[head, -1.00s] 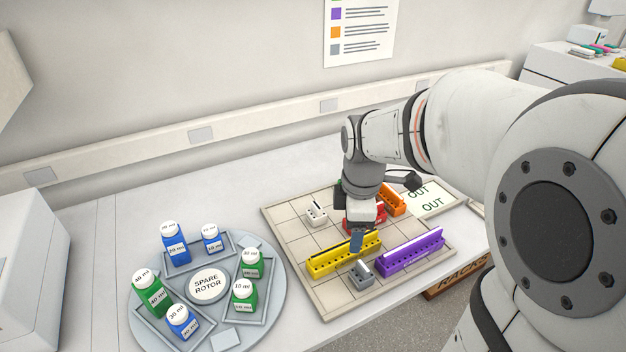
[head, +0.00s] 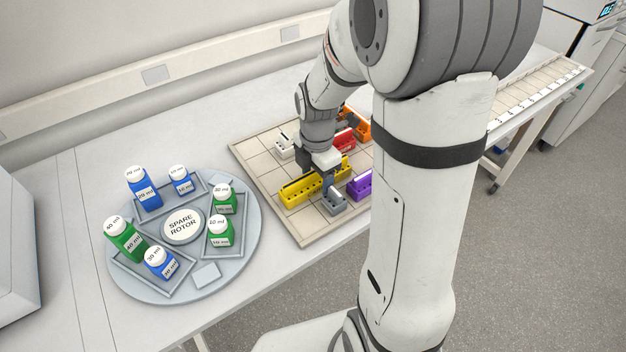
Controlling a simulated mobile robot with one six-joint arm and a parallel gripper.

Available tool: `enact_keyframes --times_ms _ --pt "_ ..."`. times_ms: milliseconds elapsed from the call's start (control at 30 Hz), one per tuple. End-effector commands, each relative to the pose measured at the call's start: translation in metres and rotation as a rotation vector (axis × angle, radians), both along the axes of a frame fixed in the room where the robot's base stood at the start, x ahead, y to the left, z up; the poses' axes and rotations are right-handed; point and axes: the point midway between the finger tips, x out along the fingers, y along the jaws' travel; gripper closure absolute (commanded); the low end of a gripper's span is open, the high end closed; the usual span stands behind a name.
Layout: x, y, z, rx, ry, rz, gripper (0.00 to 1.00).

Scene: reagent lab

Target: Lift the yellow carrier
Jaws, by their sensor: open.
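The yellow carrier (head: 297,194), a long, low rack with a row of holes, lies on the gridded board (head: 257,162). My gripper (head: 317,179) is open over its middle. A bluish finger is low on the carrier's near side, close to the grey carrier. The dark part on the far side may be the other finger; its tip is hidden. Part of the yellow carrier is covered by the gripper. I cannot tell whether the fingers touch it.
A small grey carrier (head: 335,203) sits close in front. A purple carrier (head: 358,188) is at the right, partly behind my arm. Red (head: 345,139), orange (head: 362,131) and white (head: 284,148) carriers lie behind. A round rotor tray (head: 127,281) with several bottles stands left.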

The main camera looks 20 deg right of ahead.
Motion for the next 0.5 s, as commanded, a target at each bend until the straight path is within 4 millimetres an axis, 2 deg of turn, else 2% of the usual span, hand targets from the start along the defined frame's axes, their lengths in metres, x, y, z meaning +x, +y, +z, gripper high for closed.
enact_keyframes --times_ms 267,500 --pt "-0.0001 -0.0004 -0.0036 0.0 -0.001 -0.002 0.36" --pt "0.0 -0.0006 -0.0034 0.0 -0.001 -0.002 0.56"
